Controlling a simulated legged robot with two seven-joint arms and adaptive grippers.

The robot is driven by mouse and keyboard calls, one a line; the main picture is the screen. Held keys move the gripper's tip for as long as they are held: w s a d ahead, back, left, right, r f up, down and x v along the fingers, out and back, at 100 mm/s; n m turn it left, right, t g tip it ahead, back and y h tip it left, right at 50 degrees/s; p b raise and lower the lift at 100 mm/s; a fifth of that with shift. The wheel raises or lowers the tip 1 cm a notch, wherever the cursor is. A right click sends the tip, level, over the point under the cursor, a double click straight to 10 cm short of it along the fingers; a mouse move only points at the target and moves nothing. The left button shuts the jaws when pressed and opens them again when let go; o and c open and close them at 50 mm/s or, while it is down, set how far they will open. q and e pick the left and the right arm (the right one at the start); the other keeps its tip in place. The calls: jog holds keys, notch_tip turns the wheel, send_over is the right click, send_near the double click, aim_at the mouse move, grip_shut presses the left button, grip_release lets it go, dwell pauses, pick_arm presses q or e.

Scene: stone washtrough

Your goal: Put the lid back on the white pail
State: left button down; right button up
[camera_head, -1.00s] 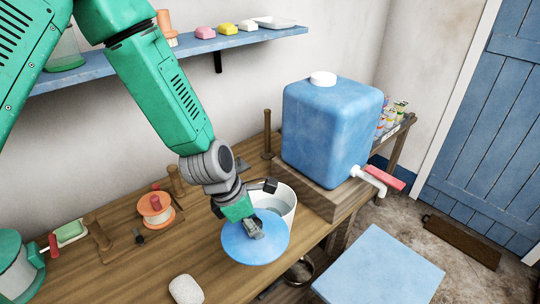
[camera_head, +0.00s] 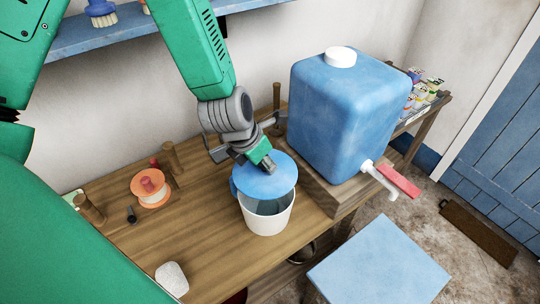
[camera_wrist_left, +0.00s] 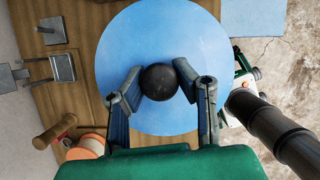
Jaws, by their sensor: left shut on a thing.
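A round blue lid (camera_head: 272,183) hangs over the back part of the white pail (camera_head: 266,222), and the front of the pail's opening shows dark below it. The pail stands upright on the wooden bench. My left gripper (camera_head: 262,160) is above the lid, shut on its knob. In the left wrist view the fingers are on both sides of the dark round knob (camera_wrist_left: 159,82), with the blue lid (camera_wrist_left: 150,35) behind it; the pail is hidden there. I cannot tell whether the lid touches the rim. My right gripper is not in view.
A big blue water tank (camera_head: 340,110) with a white tap and red handle stands right of the pail. An orange spool (camera_head: 151,188) and a pale soap-like block (camera_head: 172,278) are on the bench (camera_head: 215,235). A blue stool (camera_head: 378,265) stands in front at right.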

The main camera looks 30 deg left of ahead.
aim_at(266, 173)
pick_arm(q)
jog(key=shift+s+d+f+b, duration=0.2)
jog(key=shift+s+f+b, duration=0.1)
jog(key=shift+f+b, duration=0.25)
jog(key=b+x, duration=0.2)
jog(key=shift+s+d+f, duration=0.1)
jog(key=shift+f, duration=0.3)
jog(key=shift+f+b, duration=0.7)
jog(key=shift+s+a+f, duration=0.1)
jog(key=shift+a+f, duration=0.2)
jog(key=shift+f, duration=0.1)
jog(key=shift+d, duration=0.2)
jog(key=shift+a, duration=0.2)
jog(key=shift+d+r, duration=0.15)
jog(key=shift+d, duration=0.05)
jog(key=shift+a+f, duration=0.1)
jog(key=shift+f, duration=0.1)
